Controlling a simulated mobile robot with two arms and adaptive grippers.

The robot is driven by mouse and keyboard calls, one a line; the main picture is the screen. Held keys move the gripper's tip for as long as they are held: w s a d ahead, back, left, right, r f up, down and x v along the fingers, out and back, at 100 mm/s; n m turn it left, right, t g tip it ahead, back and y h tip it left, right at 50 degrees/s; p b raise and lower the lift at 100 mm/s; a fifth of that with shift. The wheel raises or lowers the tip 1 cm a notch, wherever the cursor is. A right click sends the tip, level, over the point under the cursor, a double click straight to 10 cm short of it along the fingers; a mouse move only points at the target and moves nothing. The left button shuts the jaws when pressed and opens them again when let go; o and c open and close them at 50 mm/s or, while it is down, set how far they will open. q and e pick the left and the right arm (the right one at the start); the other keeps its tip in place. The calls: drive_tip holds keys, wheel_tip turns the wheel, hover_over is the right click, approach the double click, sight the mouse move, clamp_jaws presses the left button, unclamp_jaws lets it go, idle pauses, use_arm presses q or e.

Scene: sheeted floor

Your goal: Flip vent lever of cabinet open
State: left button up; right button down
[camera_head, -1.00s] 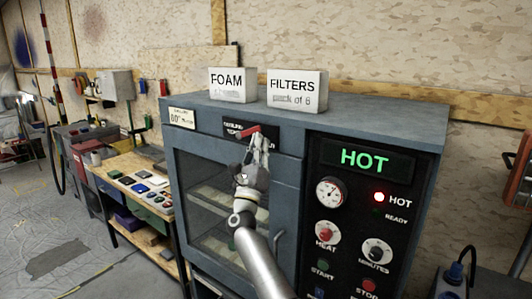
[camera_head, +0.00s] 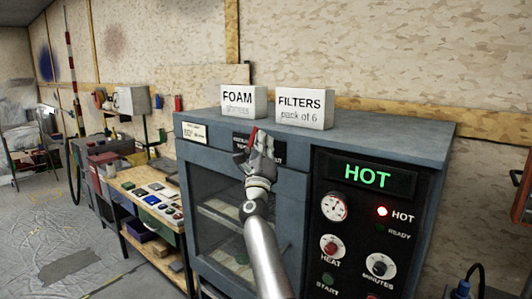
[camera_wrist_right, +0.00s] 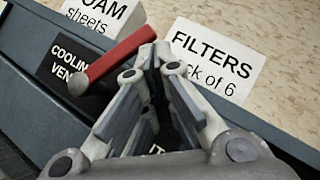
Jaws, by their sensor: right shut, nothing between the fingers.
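The grey-blue cabinet (camera_head: 300,160) stands in the middle of the head view. Its red vent lever (camera_head: 252,138) is on the upper front, by a black label plate (camera_head: 277,152). In the right wrist view the lever (camera_wrist_right: 118,57) slants up to the right from a round pivot, over the "COOLING VENT" label (camera_wrist_right: 68,68). My right gripper (camera_head: 262,138) is shut and empty at the lever. In the wrist view its fingertips (camera_wrist_right: 157,55) lie just beside the lever's free end; contact is unclear. My left gripper is not in view.
A FOAM box (camera_head: 238,102) and a FILTERS box (camera_head: 304,108) stand on the cabinet top. The control panel (camera_head: 365,225), lit HOT, is right of the glass door (camera_head: 215,215). A workbench (camera_head: 150,200) with small items stands at the left.

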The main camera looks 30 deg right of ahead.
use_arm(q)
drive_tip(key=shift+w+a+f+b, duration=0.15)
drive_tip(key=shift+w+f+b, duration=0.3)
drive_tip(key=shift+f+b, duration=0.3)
use_arm(e)
drive_tip(key=shift+w+a+r, duration=0.2)
drive_tip(key=shift+w+r, duration=0.3)
drive_tip(key=shift+r, duration=0.05)
drive_tip(key=shift+w+a+r, duration=0.15)
drive_tip(key=shift+w+r, duration=0.3)
drive_tip(key=shift+r, duration=0.1)
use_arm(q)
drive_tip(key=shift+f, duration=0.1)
use_arm(e)
drive_tip(key=shift+a, duration=0.1)
drive_tip(key=shift+f, duration=0.1)
